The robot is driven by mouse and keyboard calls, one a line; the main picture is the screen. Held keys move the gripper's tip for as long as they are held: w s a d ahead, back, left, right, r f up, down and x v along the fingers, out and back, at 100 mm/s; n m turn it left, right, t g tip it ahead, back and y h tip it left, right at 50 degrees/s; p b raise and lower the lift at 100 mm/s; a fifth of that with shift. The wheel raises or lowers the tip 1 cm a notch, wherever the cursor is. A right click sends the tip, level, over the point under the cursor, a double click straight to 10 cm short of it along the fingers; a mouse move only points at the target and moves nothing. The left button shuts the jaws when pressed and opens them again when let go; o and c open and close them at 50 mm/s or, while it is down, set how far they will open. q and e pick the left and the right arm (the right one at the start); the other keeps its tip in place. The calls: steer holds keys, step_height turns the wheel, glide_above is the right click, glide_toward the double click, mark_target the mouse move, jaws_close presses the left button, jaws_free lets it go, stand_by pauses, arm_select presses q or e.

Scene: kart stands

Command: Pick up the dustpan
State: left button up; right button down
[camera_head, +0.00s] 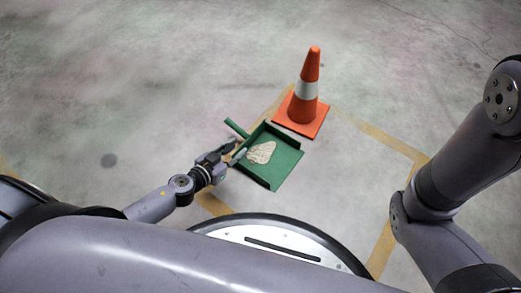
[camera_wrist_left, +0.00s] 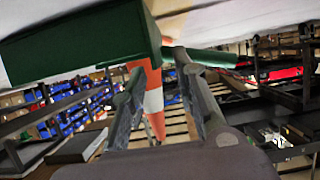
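The green dustpan (camera_head: 285,167) lies on the floor in front of me, with a pale, crumpled-looking patch inside it. Its green handle (camera_head: 236,128) points to the upper left in the head view. My left gripper (camera_head: 238,148) is at the dustpan's left side, close to the handle, with its fingers apart and empty. In the left wrist view the dustpan's body (camera_wrist_left: 80,45) fills the upper left and the handle (camera_wrist_left: 208,57) extends right, behind the tip of the right finger of the left gripper (camera_wrist_left: 158,64). My right gripper is out of view.
An orange traffic cone (camera_head: 308,76) with a white band stands just beyond the dustpan. Yellow tape lines (camera_head: 385,142) mark the concrete floor around them. The floor to the left and far side is clear. Shelving with blue items (camera_wrist_left: 55,115) shows in the left wrist view.

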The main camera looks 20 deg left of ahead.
mark_target(242, 145)
arm_select(q)
steer(key=shift+x, duration=1.6)
steer(key=shift+c, duration=0.4)
jaws_close()
